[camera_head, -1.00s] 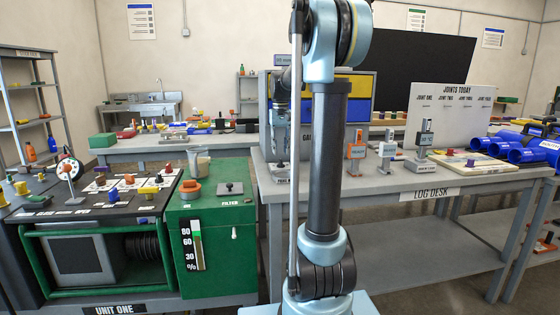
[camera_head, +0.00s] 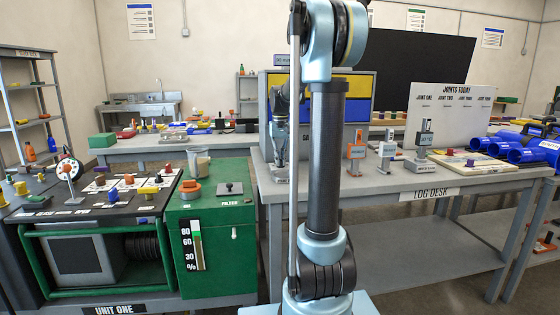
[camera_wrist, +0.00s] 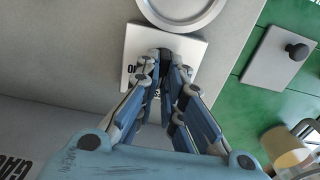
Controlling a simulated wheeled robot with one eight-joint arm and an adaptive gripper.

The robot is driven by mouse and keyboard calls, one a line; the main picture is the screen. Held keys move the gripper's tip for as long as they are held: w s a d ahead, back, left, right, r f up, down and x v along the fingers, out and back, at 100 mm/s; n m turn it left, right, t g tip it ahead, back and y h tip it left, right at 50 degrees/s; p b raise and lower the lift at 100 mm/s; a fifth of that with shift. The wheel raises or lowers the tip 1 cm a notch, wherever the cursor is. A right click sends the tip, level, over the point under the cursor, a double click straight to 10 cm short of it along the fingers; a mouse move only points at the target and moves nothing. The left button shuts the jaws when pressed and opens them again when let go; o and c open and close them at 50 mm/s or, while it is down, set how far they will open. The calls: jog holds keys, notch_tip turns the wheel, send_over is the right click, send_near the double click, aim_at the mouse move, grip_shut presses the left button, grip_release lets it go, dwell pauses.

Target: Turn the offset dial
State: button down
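My gripper (camera_wrist: 165,74) points down over a white square plate (camera_wrist: 196,49) in the wrist view. A small dark knob (camera_wrist: 165,56) on this plate shows between the fingertips, which close in on its two sides. Lettering on the plate is mostly hidden behind the fingers, so I cannot read whether it names the offset dial. In the head view my gripper (camera_head: 280,160) is low over the left end of the log desk (camera_head: 430,181), beside the green cabinet (camera_head: 215,250). The knob is too hidden there to make out.
A round grey disc (camera_wrist: 180,8) lies right against the plate's far side. The green cabinet top carries a grey filter plate with a black knob (camera_wrist: 297,50) and a beaker (camera_wrist: 285,150). Small labelled stands (camera_head: 386,152) and a joints board (camera_head: 450,120) are further right.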

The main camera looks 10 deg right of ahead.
jog(key=shift+n, duration=0.4)
jog(key=n, duration=0.4)
jog(key=shift+a+n, duration=0.15)
jog(key=shift+n, duration=0.25)
jog(key=n, duration=0.6)
jog(key=shift+s+a, duration=0.1)
dwell(0.3)
jog(key=c, duration=1.7)
grip_release()
jog(key=shift+r, duration=0.1)
notch_tip(320, 180, up, 12)
jog(key=shift+f, duration=0.1)
